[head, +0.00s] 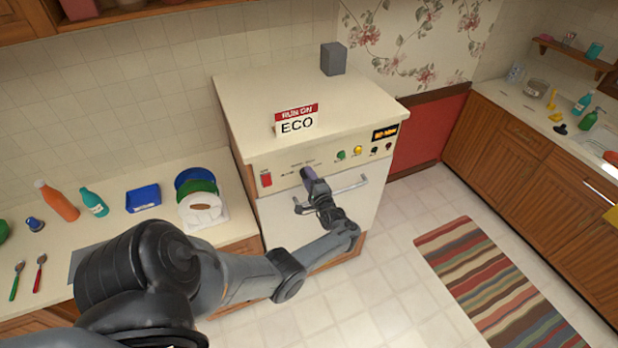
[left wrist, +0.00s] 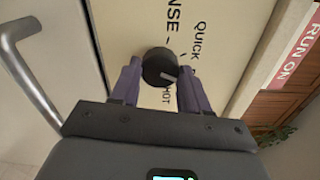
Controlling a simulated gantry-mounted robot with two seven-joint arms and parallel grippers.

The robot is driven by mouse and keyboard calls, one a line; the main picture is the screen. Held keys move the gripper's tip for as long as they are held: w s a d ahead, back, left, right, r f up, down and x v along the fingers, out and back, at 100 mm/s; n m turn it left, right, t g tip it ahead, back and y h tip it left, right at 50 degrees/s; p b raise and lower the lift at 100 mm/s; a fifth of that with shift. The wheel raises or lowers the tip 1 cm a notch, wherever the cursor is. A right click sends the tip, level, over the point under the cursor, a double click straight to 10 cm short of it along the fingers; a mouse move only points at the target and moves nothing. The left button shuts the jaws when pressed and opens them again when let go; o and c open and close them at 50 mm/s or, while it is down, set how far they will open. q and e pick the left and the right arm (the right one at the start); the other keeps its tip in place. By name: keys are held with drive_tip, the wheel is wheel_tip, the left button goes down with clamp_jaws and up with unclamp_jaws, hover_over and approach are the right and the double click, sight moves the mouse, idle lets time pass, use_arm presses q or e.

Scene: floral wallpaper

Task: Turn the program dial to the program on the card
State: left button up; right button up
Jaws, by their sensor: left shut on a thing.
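The card (head: 296,125) stands on top of the cream machine (head: 345,100) and reads "RUN ON ECO" in the head view. In the left wrist view, the round black program dial (left wrist: 157,66) sits between the fingers of my left gripper (left wrist: 158,80), which is shut on it. A pale mark on the dial points toward the lower right. Labels "NSE", "QUICK" and "HOT" show around it; the ECO label is not readable. In the head view my left gripper (head: 308,176) is at the front panel and hides the dial. My right gripper is out of view.
A bar handle (head: 352,186) runs across the door just below the dial. A red switch (head: 266,180), several small lamps and a lit display (head: 384,133) are on the panel. A grey block (head: 333,59) stands on top. The left counter holds bottles and dishes.

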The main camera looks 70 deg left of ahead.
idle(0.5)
use_arm(q)
drive_tip(key=o, duration=1.1)
drive_tip(key=shift+c, duration=0.2)
drive_tip(key=w+d, duration=0.1)
drive_tip(key=d, duration=0.9)
drive_tip(key=shift+d+b, duration=0.35)
drive_tip(key=shift+d, duration=0.05)
drive_tip(key=shift+f, duration=0.1)
